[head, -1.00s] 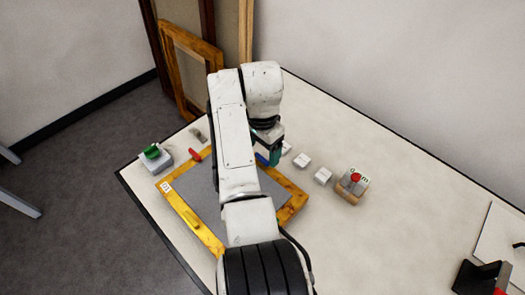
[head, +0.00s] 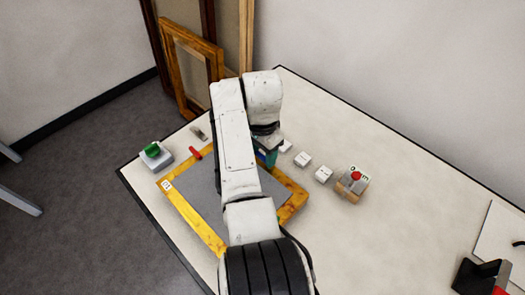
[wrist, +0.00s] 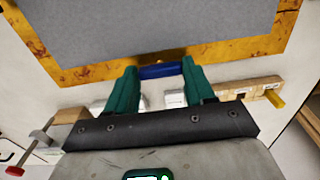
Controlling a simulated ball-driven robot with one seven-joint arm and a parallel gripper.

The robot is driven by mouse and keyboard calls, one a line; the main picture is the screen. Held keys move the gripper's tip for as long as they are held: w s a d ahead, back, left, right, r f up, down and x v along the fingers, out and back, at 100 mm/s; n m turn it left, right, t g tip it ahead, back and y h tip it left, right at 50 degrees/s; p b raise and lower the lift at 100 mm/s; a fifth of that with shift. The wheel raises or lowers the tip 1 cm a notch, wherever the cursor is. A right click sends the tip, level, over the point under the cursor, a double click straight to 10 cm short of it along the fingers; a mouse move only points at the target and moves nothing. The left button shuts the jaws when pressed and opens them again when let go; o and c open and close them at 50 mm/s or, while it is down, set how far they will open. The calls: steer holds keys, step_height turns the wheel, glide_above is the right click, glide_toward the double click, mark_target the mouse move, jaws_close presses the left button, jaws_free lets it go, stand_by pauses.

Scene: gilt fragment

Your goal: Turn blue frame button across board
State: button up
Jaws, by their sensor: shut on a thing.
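The gilt frame (head: 205,233) lies face down on the table with a grey board (head: 203,190) in it. In the wrist view, the blue button (wrist: 160,71) sits at the frame's edge rail (wrist: 105,70), lying roughly along it. My gripper (wrist: 161,68) has its two teal fingers at the ends of the blue button and is shut on it. In the head view my arm hides most of the button and part of the frame. A red button (head: 195,153) sits at the frame's far left side.
White blocks (head: 303,159) stand beyond the frame's right side, near a wooden block with a red knob (head: 355,176). A grey box with a green top (head: 153,154) stands at the left table edge. A dark tool (head: 478,277) lies front right. The right-hand table is mostly clear.

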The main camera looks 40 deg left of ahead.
steer(key=shift+c, duration=1.2)
steer(key=shift+n, duration=0.4)
steer(key=n, duration=0.3)
steer(key=shift+n+p, duration=0.3)
steer(key=shift+p, duration=0.1)
steer(key=n, duration=0.4)
steer(key=shift+n, duration=0.3)
steer(key=n, duration=0.4)
steer(key=shift+n, duration=2.5)
